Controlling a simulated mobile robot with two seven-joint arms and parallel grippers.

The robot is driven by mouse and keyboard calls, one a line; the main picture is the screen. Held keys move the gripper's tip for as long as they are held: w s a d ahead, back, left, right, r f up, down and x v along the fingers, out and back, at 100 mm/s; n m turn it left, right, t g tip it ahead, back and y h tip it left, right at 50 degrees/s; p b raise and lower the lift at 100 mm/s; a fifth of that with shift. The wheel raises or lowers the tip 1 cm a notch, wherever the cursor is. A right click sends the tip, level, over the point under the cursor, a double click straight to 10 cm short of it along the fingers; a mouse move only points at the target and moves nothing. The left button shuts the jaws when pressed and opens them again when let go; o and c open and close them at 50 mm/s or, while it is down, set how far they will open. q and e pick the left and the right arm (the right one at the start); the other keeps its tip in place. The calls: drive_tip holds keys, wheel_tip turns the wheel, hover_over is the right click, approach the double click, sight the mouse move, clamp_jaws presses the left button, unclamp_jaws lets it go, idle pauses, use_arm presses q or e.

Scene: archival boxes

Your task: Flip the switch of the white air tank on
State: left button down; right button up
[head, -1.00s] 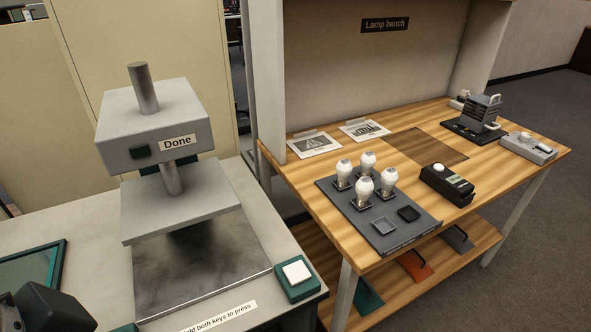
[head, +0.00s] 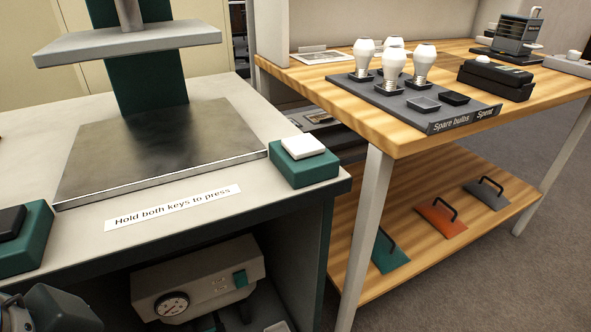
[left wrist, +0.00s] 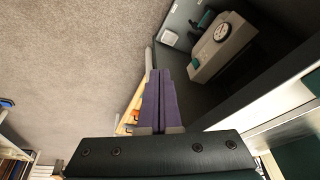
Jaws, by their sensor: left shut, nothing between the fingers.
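The white air tank (head: 198,280) stands under the press bench, with a round gauge on its front left. A green switch (head: 240,279) is on its front right; I cannot tell its position. In the left wrist view the tank (left wrist: 228,52) lies at the upper right, beyond the fingers, with a small green patch, probably the switch, at its left end. My left gripper (left wrist: 160,74) is shut and empty, its purple-padded fingers together and apart from the tank. Part of my left arm shows at the bottom left of the head view; its fingers are hidden there. My right gripper is not seen.
The press bench top (head: 80,118) overhangs the tank, and its side panel (head: 300,255) stands to the right. Beyond is the lamp bench (head: 400,130), with bulbs on top and coloured handled plates on its lower shelf. Open carpet (left wrist: 80,50) fills the wrist view's left.

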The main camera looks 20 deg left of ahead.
use_arm(q)
drive_tip(key=w+a+f+t+y+b, duration=0.1)
drive_tip(key=w+a+f+b, duration=0.1)
drive_tip(key=f+b, duration=0.85)
drive_tip(key=w+a+f+t+y+b, duration=0.1)
drive_tip(key=a+f+b, duration=0.2)
drive_tip(key=f+b, duration=0.75)
drive_tip(key=w+a+f+m+t+y+b, duration=0.25)
drive_tip(key=w+a+f+b, duration=0.25)
drive_tip(key=f+b, duration=0.25)
drive_tip(key=w+d+f+m+t+h+b, duration=0.1)
drive_tip(key=w+m+t+h, duration=0.3)
drive_tip(key=m, duration=0.6)
drive_tip(key=shift+w+d+t+b, duration=0.3)
drive_tip(key=shift+w+d+t, duration=0.45)
drive_tip(key=shift+t, duration=0.5)
